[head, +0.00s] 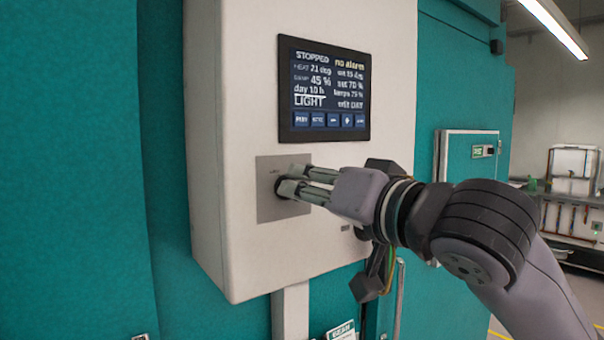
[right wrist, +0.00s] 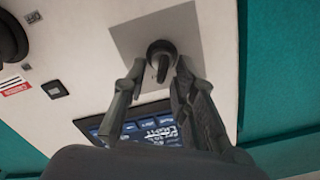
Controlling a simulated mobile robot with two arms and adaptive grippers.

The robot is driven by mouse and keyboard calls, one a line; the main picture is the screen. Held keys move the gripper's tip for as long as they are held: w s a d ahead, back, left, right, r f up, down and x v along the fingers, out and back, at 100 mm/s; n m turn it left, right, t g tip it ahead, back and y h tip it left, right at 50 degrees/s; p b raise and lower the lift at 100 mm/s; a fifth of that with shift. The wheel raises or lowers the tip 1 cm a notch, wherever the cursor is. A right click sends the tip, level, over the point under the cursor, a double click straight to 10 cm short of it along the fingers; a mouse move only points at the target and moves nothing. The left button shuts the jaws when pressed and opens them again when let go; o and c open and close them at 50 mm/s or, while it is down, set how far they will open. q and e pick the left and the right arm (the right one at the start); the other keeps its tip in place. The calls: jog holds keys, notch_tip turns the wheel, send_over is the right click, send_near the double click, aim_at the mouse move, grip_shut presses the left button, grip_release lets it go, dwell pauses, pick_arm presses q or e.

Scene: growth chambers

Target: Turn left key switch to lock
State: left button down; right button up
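The key switch (right wrist: 161,54) is a dark round knob with a raised key-like tab, set on a grey square plate (right wrist: 196,34) in the right wrist view. In the head view the grey plate (head: 268,208) is on the front of a white control box, below its screen, and my fingers largely hide the switch. My right gripper (head: 287,179) is at the plate. In the right wrist view its fingers (right wrist: 159,70) stand apart on either side of the knob, with gaps visible. Whether a fingertip touches the plate cannot be told. My left gripper is not in view.
The white control box (head: 235,120) carries a lit screen (head: 325,90) reading "STOPPED" and "no alarm". A dark round part (right wrist: 10,38) and a small black square (right wrist: 55,90) are on the box face. Teal walls surround the box. A bench with a rack (head: 572,165) stands far right.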

jog(key=shift+x, duration=0.8)
jog(key=shift+c, duration=0.2)
grip_shut()
